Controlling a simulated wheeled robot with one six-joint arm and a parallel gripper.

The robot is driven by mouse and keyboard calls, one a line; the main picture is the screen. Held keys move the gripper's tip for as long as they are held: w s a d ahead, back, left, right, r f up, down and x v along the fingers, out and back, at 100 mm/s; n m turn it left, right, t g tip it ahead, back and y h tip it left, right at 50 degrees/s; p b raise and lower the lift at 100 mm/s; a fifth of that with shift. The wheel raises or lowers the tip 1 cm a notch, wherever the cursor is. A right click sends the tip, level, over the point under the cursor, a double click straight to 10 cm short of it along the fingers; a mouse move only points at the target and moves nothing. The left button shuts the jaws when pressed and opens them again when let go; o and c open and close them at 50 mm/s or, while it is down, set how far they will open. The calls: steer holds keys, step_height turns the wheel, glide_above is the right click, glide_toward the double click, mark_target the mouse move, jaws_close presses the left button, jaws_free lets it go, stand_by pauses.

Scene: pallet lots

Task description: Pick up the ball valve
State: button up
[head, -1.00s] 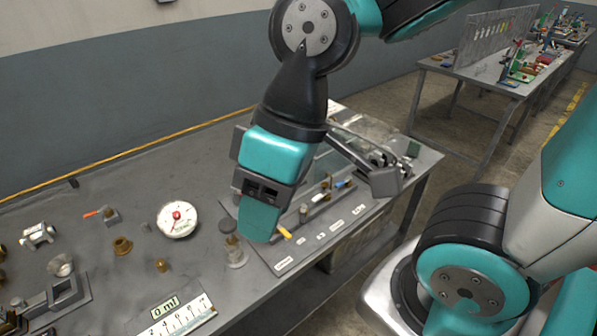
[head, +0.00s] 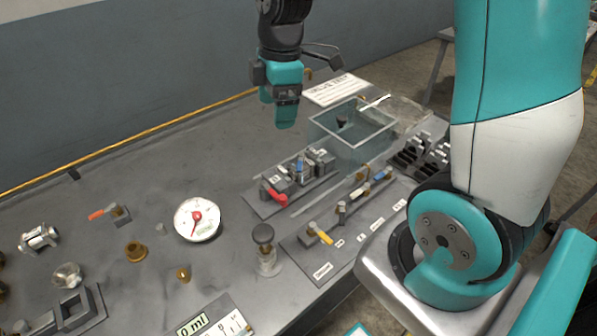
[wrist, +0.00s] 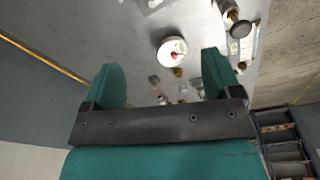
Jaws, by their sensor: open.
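A small grey valve with an orange-red lever (head: 118,214) lies loose on the table, left of the pressure gauge, in the head view. Other lever-handled valves sit on boards at the right: one with a red handle (head: 275,193) and one with a yellow handle (head: 319,233). I cannot tell for certain which is the ball valve the task names. My gripper (head: 286,112) is raised above the back of the table, pointing down, away from all of these. In the wrist view my gripper (wrist: 163,72) has its fingers apart with nothing between them.
A white gauge (head: 197,219), a brass fitting (head: 136,251) and a dark-knobbed part (head: 265,248) stand on the grey table. A clear bin (head: 352,130) stands at the back right. The table's back left is clear.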

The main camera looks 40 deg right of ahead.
mark_target(301, 154)
steer(key=w+d+f+n+h, duration=0.1)
steer(key=w+d+f+n, duration=0.25)
steer(key=d+f, duration=0.35)
steer(key=f, duration=0.3)
steer(key=d+f+p, duration=0.1)
steer(key=f, duration=0.2)
steer(key=f+p, duration=0.1)
steer(key=f, duration=0.2)
steer(key=shift+w+d+f, duration=0.15)
steer(key=shift+f, duration=0.1)
steer(key=shift+s+d+f+p, duration=0.1)
steer(key=shift+f+p, duration=0.5)
steer(key=shift+f, duration=0.9)
steer(key=shift+s+d+f+p, duration=0.1)
steer(key=shift+f+p, duration=0.45)
steer(key=shift+f, duration=0.95)
steer(key=shift+c, duration=0.3)
steer(key=c, duration=1.3)
steer(key=shift+r, duration=0.1)
steer(key=shift+c, duration=0.2)
